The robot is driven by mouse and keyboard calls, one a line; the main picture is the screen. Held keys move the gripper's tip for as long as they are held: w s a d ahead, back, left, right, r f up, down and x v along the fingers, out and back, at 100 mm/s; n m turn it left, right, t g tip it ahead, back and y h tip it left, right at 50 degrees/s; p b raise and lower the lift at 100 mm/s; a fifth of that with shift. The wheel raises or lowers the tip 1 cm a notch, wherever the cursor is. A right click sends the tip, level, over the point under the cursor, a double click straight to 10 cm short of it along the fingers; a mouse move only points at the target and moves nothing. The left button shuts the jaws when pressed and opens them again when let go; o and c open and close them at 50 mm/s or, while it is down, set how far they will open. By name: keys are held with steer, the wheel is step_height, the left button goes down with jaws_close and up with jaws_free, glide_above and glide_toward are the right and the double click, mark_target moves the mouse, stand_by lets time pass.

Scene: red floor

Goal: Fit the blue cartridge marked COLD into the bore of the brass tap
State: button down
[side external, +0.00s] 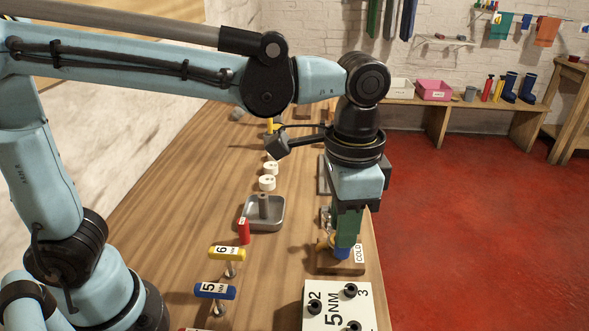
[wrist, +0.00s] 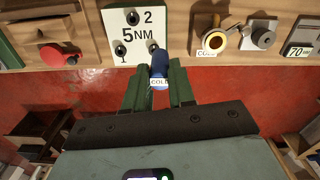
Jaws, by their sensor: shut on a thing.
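My gripper (side external: 347,238) is shut on the blue cartridge (side external: 342,254), which points down below the green fingers. In the wrist view the blue cartridge (wrist: 158,64) sits between the fingertips (wrist: 159,80), with a white COLD label on its near part. The brass tap (wrist: 214,41) is to the right of the cartridge there, its round pale bore ring facing the camera and a partly readable label beside it. The cartridge appears apart from the bore. In the side view the tap (side external: 323,243) is left of the cartridge, partly hidden by my gripper.
The white 5 NM board (side external: 338,308) with black knobs stands close by. A blue T-handle (side external: 215,291), a yellow T-handle (side external: 225,252), a red cylinder (side external: 243,231) and a grey tray (side external: 249,222) are to the left. A 70 NM piece (wrist: 300,48) lies beyond the tap.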

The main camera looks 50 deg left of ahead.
steer(key=shift+w+d, duration=0.15)
steer(key=shift+d, duration=0.2)
steer(key=shift+w+a+f, duration=1.25)
steer(key=shift+w+f, duration=0.15)
steer(key=shift+f, duration=0.45)
steer(key=shift+w+a+f, duration=1.3)
steer(key=shift+w+f, duration=0.05)
steer(key=shift+f, duration=0.45)
steer(key=shift+w+a+f, duration=1.25)
steer(key=shift+w+f, duration=0.15)
steer(key=shift+f, duration=0.45)
steer(key=shift+f, duration=0.1)
steer(key=c, duration=0.9)
jaws_free()
steer(key=shift+c, duration=0.2)
